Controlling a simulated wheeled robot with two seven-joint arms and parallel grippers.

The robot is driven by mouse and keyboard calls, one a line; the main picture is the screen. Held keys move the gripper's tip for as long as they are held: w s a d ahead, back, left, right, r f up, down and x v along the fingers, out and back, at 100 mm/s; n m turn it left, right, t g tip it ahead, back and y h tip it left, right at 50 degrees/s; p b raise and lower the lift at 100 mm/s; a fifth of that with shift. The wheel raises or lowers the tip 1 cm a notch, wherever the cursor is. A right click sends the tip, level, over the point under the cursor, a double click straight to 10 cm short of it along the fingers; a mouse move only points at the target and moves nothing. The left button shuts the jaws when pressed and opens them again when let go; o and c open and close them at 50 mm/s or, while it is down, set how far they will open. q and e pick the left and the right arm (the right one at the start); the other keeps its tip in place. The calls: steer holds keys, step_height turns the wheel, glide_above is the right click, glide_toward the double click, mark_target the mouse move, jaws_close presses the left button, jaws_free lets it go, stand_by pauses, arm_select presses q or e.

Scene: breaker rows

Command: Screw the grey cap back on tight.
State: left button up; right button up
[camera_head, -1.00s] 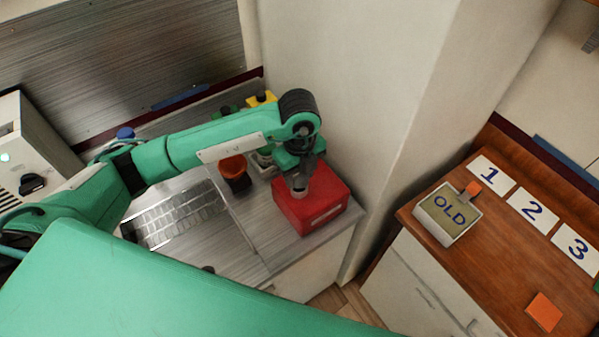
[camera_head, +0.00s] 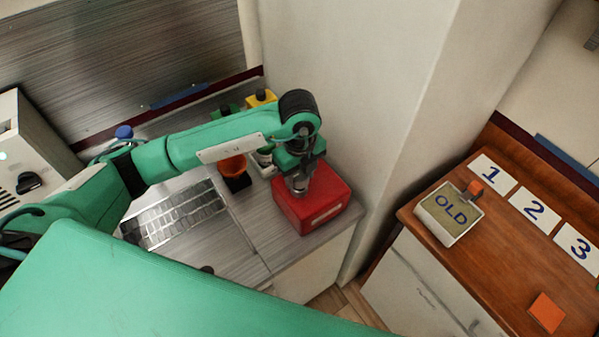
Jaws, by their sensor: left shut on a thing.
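My left gripper (camera_head: 299,182) points down over the top of a red box-shaped container (camera_head: 323,207) near the counter's right end. It is shut on a small grey cap (camera_head: 299,190) at the container's top. The fingers and wrist hide most of the cap, and I cannot tell how it sits on the container. My right gripper does not show.
An orange-topped dark item (camera_head: 235,173), a yellow block (camera_head: 261,98) and a blue knob (camera_head: 124,132) stand on the metal counter. A pale wall column (camera_head: 345,90) rises behind the container. At right, a wooden cabinet top holds an OLD box (camera_head: 449,214) and numbered cards (camera_head: 534,210).

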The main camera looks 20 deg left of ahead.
mark_target(300, 174)
arm_select(q)
steer(key=shift+f+b, duration=0.7)
steer(key=shift+f, duration=0.2)
steer(key=o, duration=1)
steer(key=shift+o, duration=0.2)
steer(key=shift+r, duration=0.1)
step_height(300, 174, up, 12)
steer(key=shift+f+b, duration=0.25)
steer(key=shift+b, duration=1)
steer(key=shift+r, duration=1.1)
steer(key=shift+c, duration=0.2)
